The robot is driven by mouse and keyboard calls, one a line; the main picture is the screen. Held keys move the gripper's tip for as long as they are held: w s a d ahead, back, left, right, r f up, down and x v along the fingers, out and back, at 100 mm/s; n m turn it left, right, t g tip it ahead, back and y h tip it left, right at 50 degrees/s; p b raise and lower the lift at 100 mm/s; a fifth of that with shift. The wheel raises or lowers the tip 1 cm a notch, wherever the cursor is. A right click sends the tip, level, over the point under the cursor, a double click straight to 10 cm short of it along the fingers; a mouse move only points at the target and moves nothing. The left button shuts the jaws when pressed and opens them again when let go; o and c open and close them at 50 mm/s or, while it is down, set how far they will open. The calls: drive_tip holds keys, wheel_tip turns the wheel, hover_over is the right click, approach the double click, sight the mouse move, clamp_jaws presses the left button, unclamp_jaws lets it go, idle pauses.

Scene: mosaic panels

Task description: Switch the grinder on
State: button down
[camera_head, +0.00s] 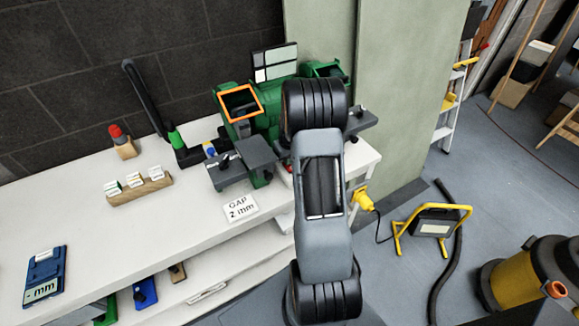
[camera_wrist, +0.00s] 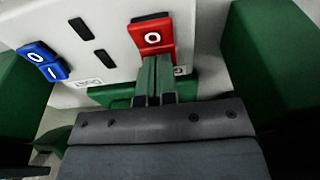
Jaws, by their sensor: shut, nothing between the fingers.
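The green bench grinder (camera_head: 268,117) stands at the back of the white workbench, partly behind my arm. In the wrist view a pale switch panel (camera_wrist: 110,30) fills the upper part. A red switch (camera_wrist: 153,36) with a white O is on it; its lower end is hidden behind my fingers. A blue rocker (camera_wrist: 42,61) marked O and I is at the left. My gripper (camera_wrist: 155,62) is shut and empty, its green fingertips at the lower edge of the red switch. I cannot tell whether they touch it. In the head view my arm hides the gripper.
A "GAP 2 mm" card (camera_head: 241,208) lies before the grinder. A wooden block with white pieces (camera_head: 139,186), a red-topped item (camera_head: 122,143) and a blue gauge (camera_head: 45,275) are on the bench. A yellow work lamp (camera_head: 432,228) stands on the floor at right.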

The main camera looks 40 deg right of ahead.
drive_tip(key=shift+r+p, duration=2.1)
drive_tip(key=shift+r, duration=1.35)
